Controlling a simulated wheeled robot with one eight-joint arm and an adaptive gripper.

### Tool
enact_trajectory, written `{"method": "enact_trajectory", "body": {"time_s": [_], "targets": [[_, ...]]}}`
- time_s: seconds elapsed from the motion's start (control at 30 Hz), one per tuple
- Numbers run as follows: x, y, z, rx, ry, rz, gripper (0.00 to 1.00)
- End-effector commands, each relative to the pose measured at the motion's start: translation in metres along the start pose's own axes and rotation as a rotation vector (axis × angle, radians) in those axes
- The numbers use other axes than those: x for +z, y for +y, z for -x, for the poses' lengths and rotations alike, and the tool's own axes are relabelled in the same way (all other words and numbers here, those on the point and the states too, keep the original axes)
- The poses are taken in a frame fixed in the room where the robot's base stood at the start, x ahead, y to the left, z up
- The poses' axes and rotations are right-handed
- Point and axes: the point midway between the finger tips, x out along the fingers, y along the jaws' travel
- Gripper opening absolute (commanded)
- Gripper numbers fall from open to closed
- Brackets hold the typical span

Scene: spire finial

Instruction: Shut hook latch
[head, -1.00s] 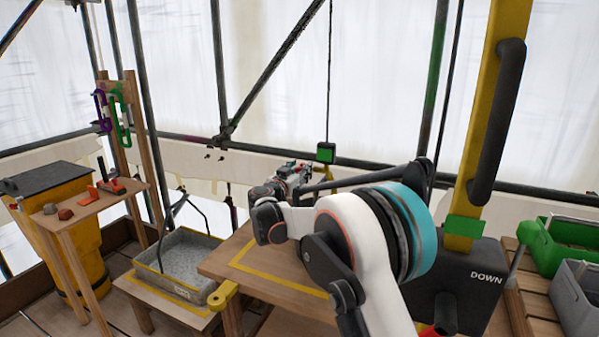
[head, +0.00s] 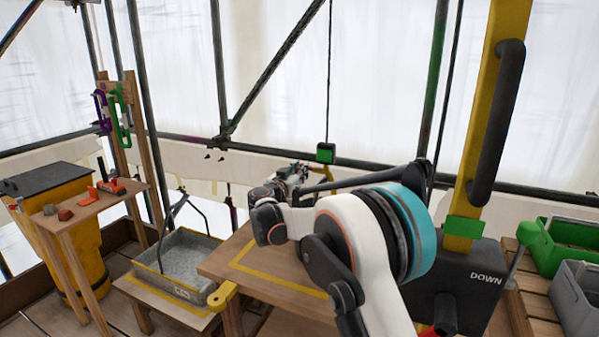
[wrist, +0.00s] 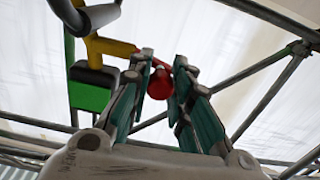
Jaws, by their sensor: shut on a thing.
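The hook hangs on a cable under a green block (head: 326,152) in the head view. In the wrist view the green-and-black block (wrist: 90,85) is at the left, with a yellow hook part (wrist: 108,46) reaching right. A round red knob (wrist: 160,84), which seems to belong to the latch, sits between my fingers. My gripper (wrist: 163,66) is shut on this red knob; it also shows small in the head view (head: 299,168), just left of and below the green block. The latch's closing point is too small and partly hidden to read.
My arm covers much of the wooden table (head: 235,262). A grey tray (head: 180,262) and scaffold poles are at the left.

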Motion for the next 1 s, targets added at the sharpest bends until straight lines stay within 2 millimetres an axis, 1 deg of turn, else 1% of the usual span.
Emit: {"method": "enact_trajectory", "body": {"time_s": [0.17,0.37,1.0], "targets": [[0.001,-0.001,0.000,-0.001,0.000,0.031,0.00],[0.005,-0.002,0.000,-0.001,0.000,0.127,0.00],[0.029,0.002,0.000,-0.001,0.000,0.719,0.00]]}}
